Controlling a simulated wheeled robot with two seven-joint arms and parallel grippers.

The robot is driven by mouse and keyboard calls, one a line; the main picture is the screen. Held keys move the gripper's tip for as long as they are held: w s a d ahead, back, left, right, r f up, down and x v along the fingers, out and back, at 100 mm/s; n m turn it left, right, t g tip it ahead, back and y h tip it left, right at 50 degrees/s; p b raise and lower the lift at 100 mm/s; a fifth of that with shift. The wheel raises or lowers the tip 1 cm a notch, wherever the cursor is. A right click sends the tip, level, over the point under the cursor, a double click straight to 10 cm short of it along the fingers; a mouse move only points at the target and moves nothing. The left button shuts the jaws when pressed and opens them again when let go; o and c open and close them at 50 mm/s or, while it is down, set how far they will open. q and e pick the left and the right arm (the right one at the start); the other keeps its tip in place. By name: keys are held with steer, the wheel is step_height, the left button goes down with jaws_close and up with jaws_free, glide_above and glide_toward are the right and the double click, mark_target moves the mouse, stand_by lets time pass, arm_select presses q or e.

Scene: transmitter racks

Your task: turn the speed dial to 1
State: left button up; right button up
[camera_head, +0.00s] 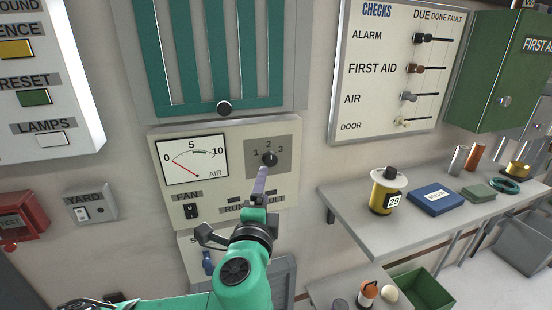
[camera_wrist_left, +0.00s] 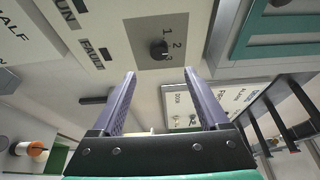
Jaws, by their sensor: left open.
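The speed dial (camera_head: 269,158) is a small black knob on a grey square plate marked 1, 2 and 3, right of the AIR gauge (camera_head: 193,160). Its pointer seems to face up near the 2, but it is too small to be sure. In the left wrist view the dial (camera_wrist_left: 158,49) shows ahead of the fingers, between their lines. My left gripper (camera_head: 260,180) is just below and in front of the dial. Its two purple fingers (camera_wrist_left: 159,74) are apart with nothing between them, and the knob looks clear of them. My right gripper is not in view.
The FAN switch (camera_head: 193,210) sits lower left on the same panel, and a green grille (camera_head: 205,50) is above. A shelf (camera_head: 345,205) with a yellow canister (camera_head: 382,198) and a blue box (camera_head: 433,199) juts out at right. A checks board (camera_head: 390,70) hangs above it.

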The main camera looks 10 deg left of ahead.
mark_target(270, 162)
arm_select(q)
steer(key=w+p, duration=0.1)
steer(key=w, duration=0.2)
steer(key=w+a+p, duration=0.1)
steer(key=w, duration=0.3)
steer(key=w+a, duration=0.1)
steer(key=w, duration=0.3)
steer(key=shift+w+p, duration=0.25)
steer(key=shift+p, duration=0.15)
steer(key=shift+d, duration=0.1)
steer(key=shift+f, duration=0.1)
jaws_close()
